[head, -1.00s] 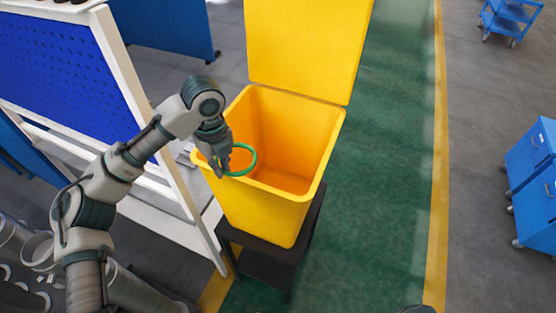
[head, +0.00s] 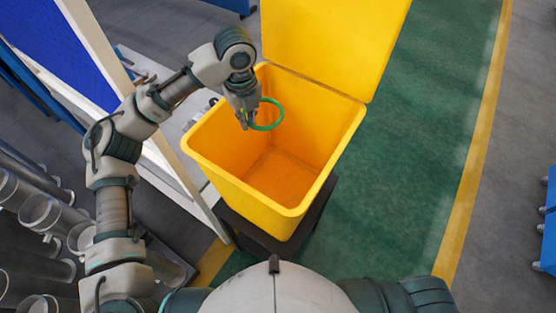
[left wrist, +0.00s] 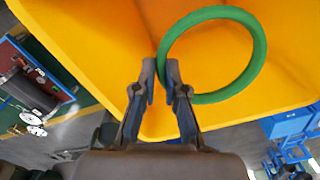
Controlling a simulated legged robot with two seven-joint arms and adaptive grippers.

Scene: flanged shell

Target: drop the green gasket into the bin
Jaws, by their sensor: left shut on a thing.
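The green gasket (head: 282,113) is a thin ring. My left gripper (head: 245,122) is shut on one edge of it and holds it over the open yellow bin (head: 243,203), toward the bin's back left part. In the left wrist view the gasket (left wrist: 259,45) sticks out to the right of the left gripper's fingertips (left wrist: 160,85), with yellow bin walls behind it. The gasket is clear of the bin floor. My right gripper is not in view.
The bin's yellow lid (head: 335,40) stands open at the back. A dark stand (head: 255,237) is under the bin. A white-framed blue board (head: 60,50) is at the left, with several grey pipes (head: 45,215) below it. Green floor (head: 400,170) at the right is clear.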

